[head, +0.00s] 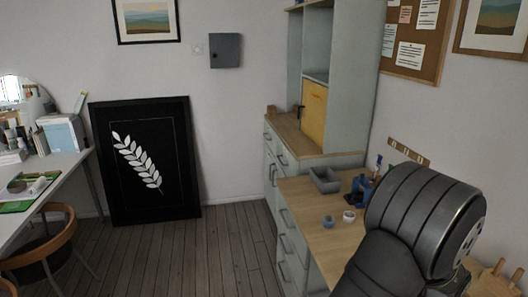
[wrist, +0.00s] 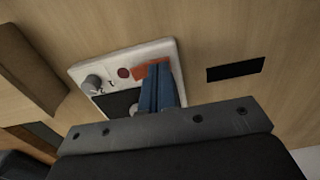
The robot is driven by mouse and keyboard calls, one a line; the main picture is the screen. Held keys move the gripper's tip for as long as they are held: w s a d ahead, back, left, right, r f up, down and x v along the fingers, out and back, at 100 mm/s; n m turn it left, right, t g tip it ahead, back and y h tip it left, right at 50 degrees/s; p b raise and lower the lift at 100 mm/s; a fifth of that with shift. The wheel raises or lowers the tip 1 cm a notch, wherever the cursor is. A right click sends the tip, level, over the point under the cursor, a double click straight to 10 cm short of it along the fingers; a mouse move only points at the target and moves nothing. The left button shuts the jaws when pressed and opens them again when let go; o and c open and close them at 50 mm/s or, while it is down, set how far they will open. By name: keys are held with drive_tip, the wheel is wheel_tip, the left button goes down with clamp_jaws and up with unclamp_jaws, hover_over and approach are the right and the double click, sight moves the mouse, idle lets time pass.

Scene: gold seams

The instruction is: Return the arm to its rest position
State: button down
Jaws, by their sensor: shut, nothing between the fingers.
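My gripper (wrist: 158,68) shows in the wrist view as two blue fingers lying side by side, shut with nothing between them. The dark bar of my gripper's body crosses the lower part of that view. The fingers overlap a white panel-like device (wrist: 83,70) with a grey knob, a dark red round spot and an orange-red patch. I cannot tell whether they touch it. In the head view my dark, ribbed arm fills the lower right, over the wooden worktop (head: 305,198), and I cannot make out the gripper there.
A grey open bin (head: 325,179), a small blue-grey cup (head: 328,221), a white cup (head: 349,216) and a blue object (head: 358,190) stand on the worktop near my arm. A tall cabinet (head: 345,85) rises behind. The wooden floor (head: 200,255) is clear in the middle.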

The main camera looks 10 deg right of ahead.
wheel_tip(320, 180, up, 6)
drive_tip(key=shift+r, duration=0.2)
drive_tip(key=shift+f, duration=0.1)
wheel_tip(320, 180, down, 5)
drive_tip(key=shift+f, duration=0.4)
wheel_tip(320, 180, up, 14)
drive_tip(key=s+t, duration=0.1)
drive_tip(key=s, duration=0.1)
drive_tip(key=shift+s, duration=0.4)
